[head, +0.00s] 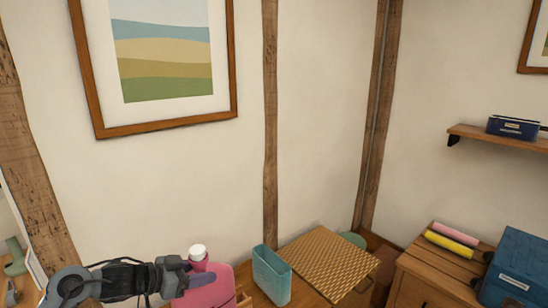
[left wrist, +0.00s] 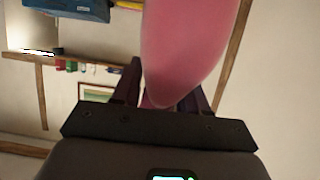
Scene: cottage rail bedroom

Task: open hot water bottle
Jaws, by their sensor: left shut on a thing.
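The hot water bottle (head: 212,292) is pink and stands upright at the bottom of the head view. Its white cap (head: 197,251) sits on top of the neck. My left gripper (head: 186,279) comes in from the left and is shut on the bottle, below the cap. In the left wrist view the pink bottle (left wrist: 190,50) rises large between the fingers of my left gripper (left wrist: 163,92). The exact contact is partly hidden there, and the cap does not show. My right gripper is in neither view.
Right of the bottle stands a teal container (head: 271,277), then a woven box (head: 328,258) on the wooden surface. Further right, a wooden cabinet (head: 440,277) bears pink and yellow rolls (head: 452,239) and a blue box (head: 518,268). The wall behind is close.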

